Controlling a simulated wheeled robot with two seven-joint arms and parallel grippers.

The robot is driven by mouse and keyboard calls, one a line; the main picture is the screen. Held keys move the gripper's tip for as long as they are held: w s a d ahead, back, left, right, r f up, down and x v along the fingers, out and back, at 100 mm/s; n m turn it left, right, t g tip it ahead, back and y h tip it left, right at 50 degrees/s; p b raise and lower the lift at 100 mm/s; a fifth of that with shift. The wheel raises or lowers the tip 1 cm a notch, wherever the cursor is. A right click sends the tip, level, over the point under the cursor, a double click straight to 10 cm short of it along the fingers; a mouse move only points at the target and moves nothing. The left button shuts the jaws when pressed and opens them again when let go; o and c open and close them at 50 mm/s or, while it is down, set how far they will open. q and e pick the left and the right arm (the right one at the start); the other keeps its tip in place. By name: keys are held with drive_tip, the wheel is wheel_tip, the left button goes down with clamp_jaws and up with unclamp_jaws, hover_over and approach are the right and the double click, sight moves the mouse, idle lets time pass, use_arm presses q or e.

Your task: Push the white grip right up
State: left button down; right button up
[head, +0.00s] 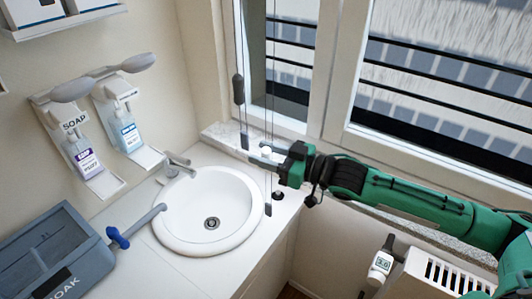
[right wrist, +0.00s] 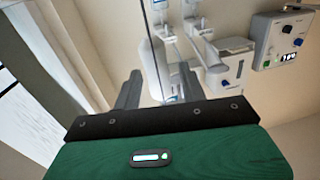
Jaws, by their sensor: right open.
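A small white piece (head: 266,149), which looks like the white grip, shows on the thin hanging cord in front of the window in the head view. It is partly hidden by my right gripper (head: 258,153). The gripper is open, its fingers pointing left around or beside the cord; I cannot tell if they touch the grip. In the right wrist view the cord (right wrist: 153,50) runs down between the two spread fingers of the gripper (right wrist: 160,88); the grip cannot be made out there. A dark weight (head: 268,210) hangs at the cord's lower end. My left gripper is not in view.
Another cord with a dark grip (head: 238,88) hangs just left. A white sink (head: 175,215) with a tap (head: 176,166) lies below. Soap dispensers (head: 85,155) hang on the left wall. A grey-blue box (head: 50,255) stands front left. A radiator (head: 440,275) sits under the window.

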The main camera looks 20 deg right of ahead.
sight(267, 148)
clamp_jaws()
wheel_tip(267, 148, up, 10)
drive_tip(key=p, duration=0.7)
drive_tip(key=shift+r, duration=0.15)
unclamp_jaws()
drive_tip(key=shift+d, duration=0.1)
